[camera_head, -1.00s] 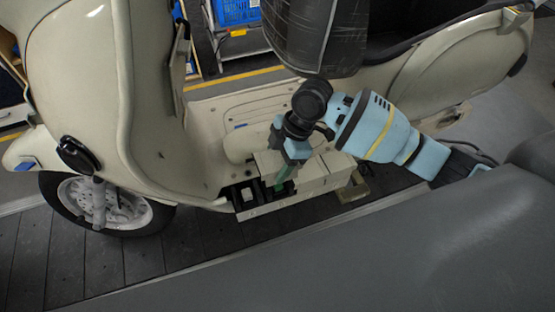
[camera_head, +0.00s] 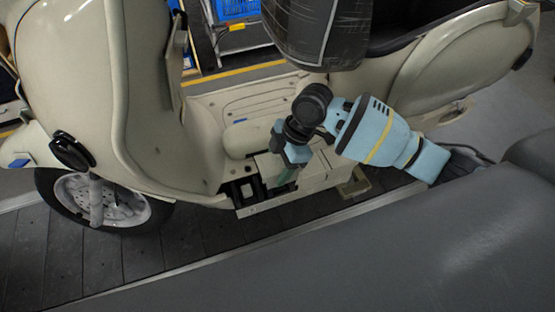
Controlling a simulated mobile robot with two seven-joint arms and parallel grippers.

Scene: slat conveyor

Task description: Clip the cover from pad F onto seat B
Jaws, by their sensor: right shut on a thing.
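My right gripper (camera_head: 287,174) points down over the cream tray on the scooter's side. Cream blocks (camera_head: 318,172) sit on the tray's right part. Markings for seat B and pad F are too small to read. My left gripper is not in view.
The cream scooter (camera_head: 170,130) stands on the dark slat conveyor (camera_head: 110,262), its front wheel (camera_head: 104,205) at left. A dark cylinder (camera_head: 313,35) hangs above the footboard. A blue crate (camera_head: 236,9) is behind.

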